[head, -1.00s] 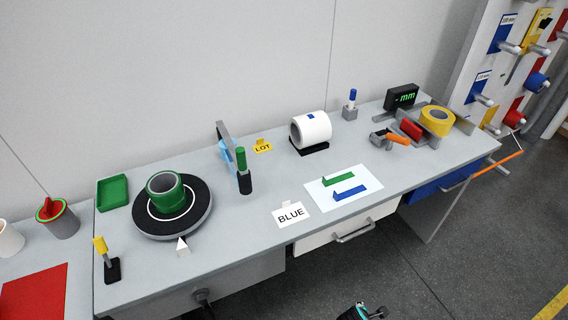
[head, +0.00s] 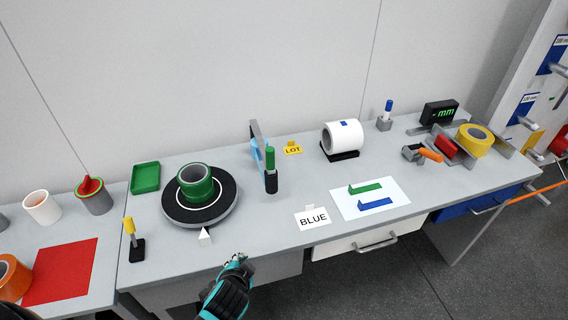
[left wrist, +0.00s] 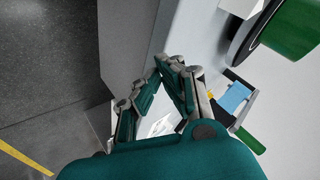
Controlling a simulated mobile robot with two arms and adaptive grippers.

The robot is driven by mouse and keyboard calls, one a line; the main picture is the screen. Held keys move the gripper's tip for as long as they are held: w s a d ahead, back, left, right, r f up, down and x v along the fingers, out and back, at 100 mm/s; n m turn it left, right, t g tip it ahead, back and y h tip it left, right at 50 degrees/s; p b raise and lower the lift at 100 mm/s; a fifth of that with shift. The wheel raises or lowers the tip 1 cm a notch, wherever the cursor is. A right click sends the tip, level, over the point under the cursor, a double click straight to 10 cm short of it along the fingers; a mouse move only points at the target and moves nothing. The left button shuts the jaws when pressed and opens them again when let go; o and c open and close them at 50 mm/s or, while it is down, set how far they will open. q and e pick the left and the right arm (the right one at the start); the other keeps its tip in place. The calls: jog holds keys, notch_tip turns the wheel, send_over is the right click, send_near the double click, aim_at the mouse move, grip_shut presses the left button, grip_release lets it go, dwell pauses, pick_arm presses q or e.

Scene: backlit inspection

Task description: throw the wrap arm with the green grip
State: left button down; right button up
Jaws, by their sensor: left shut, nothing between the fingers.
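The wrap arm with the green grip (head: 270,158) stands upright with a black lower part, behind and right of the turntable (head: 228,212). Its green grip also shows in the left wrist view (left wrist: 250,140). A green roll (head: 195,184) sits on the turntable. A second arm with a yellow grip (head: 129,226) stands at the table's front left. My left gripper (head: 238,259) is shut and empty at the table's front edge, just right of a white pointer (head: 205,237); its fingers (left wrist: 180,66) show in the left wrist view, apart from the green grip. My right gripper is out of view.
A grey upright plate with a light-blue piece (head: 256,150) stands just behind the green grip. Nearby are a LOT sign (head: 293,149), a BLUE card (head: 313,220), a white roll (head: 343,137) and a green tray (head: 145,178). The tabletop between turntable and BLUE card is clear.

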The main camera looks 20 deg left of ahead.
pick_arm(q)
jog(key=w+d+r+m+t+h, duration=0.1)
jog(key=w+d+r+m+t, duration=0.4)
jog(key=w+r, duration=0.3)
jog(key=w+d+r+m+t+h, duration=0.1)
jog(key=w+d+r+m+t, duration=0.25)
jog(key=w+r+m, duration=0.4)
jog(key=w+a+p, duration=0.2)
jog(key=w+a, duration=0.3)
jog(key=w, duration=0.3)
jog(key=shift+w+f+n+t+p, duration=0.25)
jog(key=shift+n+t+p, duration=0.1)
jog(key=shift+t, duration=0.1)
